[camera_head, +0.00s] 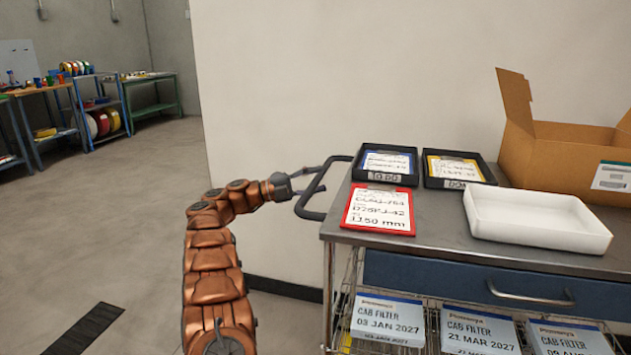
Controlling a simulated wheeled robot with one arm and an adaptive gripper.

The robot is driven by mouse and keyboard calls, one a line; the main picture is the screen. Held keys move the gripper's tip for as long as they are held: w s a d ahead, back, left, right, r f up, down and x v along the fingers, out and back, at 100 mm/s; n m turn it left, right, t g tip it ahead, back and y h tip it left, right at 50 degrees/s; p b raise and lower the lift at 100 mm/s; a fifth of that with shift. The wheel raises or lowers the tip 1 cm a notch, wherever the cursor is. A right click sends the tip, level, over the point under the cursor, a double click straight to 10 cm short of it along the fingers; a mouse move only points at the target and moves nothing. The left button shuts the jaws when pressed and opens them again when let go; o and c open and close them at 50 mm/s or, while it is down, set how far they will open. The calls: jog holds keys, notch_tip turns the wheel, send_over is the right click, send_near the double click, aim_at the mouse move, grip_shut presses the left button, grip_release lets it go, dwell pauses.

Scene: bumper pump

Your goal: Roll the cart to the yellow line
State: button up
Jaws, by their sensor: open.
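The cart (450,238) has a grey metal top, a blue drawer and wire shelving below, and stands at the right of the head view. Its dark bar handle (309,205) sticks out from the left end. My gripper (316,180) is open at the handle, with its fingers pointing right toward the bar. I cannot tell whether they touch it or reach around it. My copper-coloured arm comes up from the bottom. No yellow line shows in this view.
The cart carries two black trays (386,179), a red-framed card (379,223), a white tray (538,232) and an open cardboard box (563,150). A pale wall (330,80) stands behind. Open floor (100,230) lies left, with a black strip (75,335) and distant workbenches.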

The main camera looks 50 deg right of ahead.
jog(key=v, duration=0.7)
jog(key=shift+w, duration=0.2)
jog(key=shift+a, duration=0.1)
dwell(0.3)
